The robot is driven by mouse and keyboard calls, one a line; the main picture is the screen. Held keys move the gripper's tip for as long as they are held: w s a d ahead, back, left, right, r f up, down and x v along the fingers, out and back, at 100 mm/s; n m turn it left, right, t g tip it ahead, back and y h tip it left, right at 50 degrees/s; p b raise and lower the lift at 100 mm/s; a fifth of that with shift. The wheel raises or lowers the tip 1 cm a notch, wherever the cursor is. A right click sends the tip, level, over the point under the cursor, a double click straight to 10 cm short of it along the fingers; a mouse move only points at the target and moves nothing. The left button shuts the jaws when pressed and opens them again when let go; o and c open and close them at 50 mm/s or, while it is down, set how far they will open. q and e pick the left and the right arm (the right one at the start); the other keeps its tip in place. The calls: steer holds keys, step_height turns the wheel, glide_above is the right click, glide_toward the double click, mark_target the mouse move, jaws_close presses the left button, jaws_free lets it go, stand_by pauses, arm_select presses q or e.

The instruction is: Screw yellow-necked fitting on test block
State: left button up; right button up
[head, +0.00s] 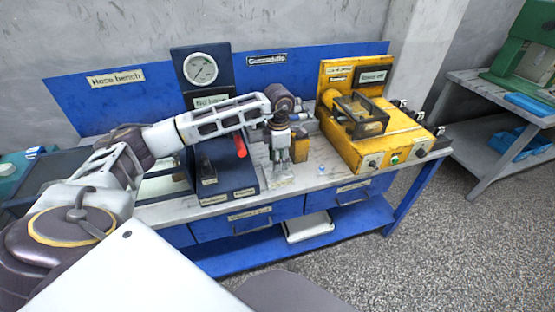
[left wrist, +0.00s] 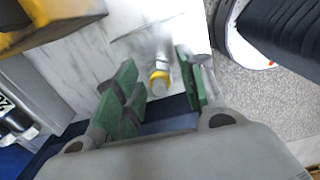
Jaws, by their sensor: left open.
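A fitting with a yellow neck (left wrist: 160,80) and a pale metal body lies on the marble bench top in the left wrist view. It is between the green-padded fingers of my left gripper (left wrist: 160,92), which is open; I see no finger closed on it. In the head view my left gripper (head: 283,172) points down at the front of the bench, and the fitting is hard to make out there. I cannot tell for certain which part is the test block; a dark blue unit with a gauge (head: 202,68) stands left of the gripper. My right gripper is not in view.
A big yellow control box (head: 375,150) fills the bench's right side. A red handle (head: 241,146) rises from the blue unit. Bench top (head: 318,176) is mostly bare between gripper and yellow box.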

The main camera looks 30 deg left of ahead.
arm_select(q)
steer(key=shift+f, duration=0.1)
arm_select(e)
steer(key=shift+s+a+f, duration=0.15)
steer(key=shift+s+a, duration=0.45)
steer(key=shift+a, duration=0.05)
arm_select(q)
steer(key=shift+w+d+n+p, duration=0.1)
steer(key=shift+n+p, duration=0.3)
steer(key=shift+n, duration=1.7)
steer(key=shift+n+p, duration=0.4)
steer(key=shift+n, duration=2.5)
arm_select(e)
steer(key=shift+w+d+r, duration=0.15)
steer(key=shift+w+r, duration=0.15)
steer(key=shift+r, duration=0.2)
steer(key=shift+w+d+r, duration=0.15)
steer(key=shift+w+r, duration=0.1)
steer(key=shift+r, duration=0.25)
arm_select(q)
steer(key=shift+n+p, duration=0.85)
steer(key=shift+n, duration=1.55)
steer(key=shift+a+n+p, duration=0.2)
steer(key=shift+n+p, duration=0.55)
steer(key=shift+n, duration=2.05)
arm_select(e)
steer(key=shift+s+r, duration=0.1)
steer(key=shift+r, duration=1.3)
